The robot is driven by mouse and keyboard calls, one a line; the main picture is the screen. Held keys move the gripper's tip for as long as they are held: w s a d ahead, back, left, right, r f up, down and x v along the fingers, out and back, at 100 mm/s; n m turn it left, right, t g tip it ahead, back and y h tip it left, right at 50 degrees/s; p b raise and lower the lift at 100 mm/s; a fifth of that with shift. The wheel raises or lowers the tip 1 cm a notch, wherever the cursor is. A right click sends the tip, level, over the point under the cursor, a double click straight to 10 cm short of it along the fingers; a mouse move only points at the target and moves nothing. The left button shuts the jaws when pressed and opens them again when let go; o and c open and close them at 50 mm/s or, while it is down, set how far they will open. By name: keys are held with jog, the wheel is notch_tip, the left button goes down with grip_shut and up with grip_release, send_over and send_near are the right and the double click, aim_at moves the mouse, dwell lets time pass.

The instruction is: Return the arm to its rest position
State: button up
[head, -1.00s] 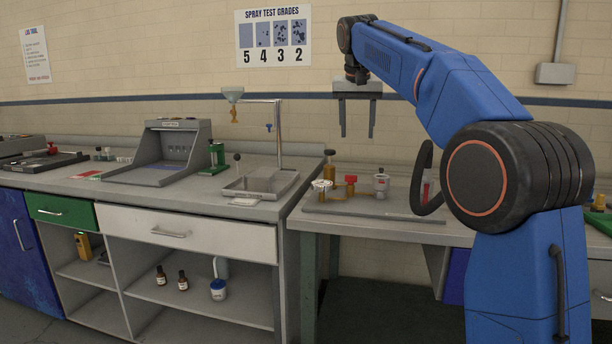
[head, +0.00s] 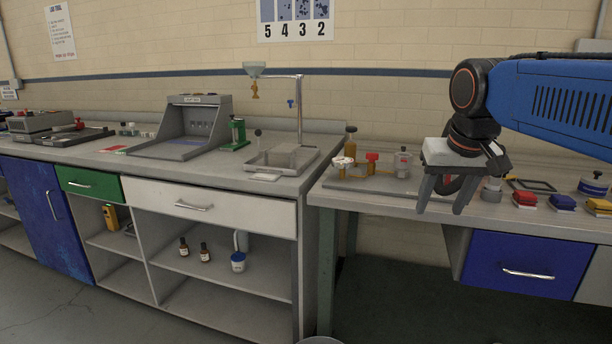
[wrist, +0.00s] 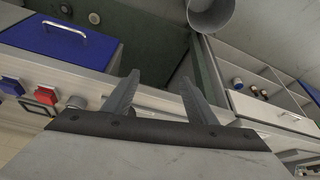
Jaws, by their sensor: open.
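My blue arm (head: 560,100) reaches in from the right edge of the head view, with its forearm about level. My gripper (head: 444,208) hangs from it and points down, in front of the right-hand bench (head: 400,203). Its two grey fingers are apart with nothing between them. In the wrist view the fingers (wrist: 157,95) are also spread and empty, with the floor and bench fronts beyond them.
A plate with brass fittings (head: 372,183) lies left of my gripper. Red and blue blocks (head: 524,199) lie to its right, above a blue drawer (head: 520,265). A white drawer (head: 210,207) fronts the left bench.

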jog(key=s+d+f+n, duration=0.1)
jog(key=s+f, duration=1.7)
jog(key=f, duration=0.3)
jog(key=shift+s+d, duration=0.15)
jog(key=shift+s, duration=0.2)
jog(key=shift+f, duration=0.1)
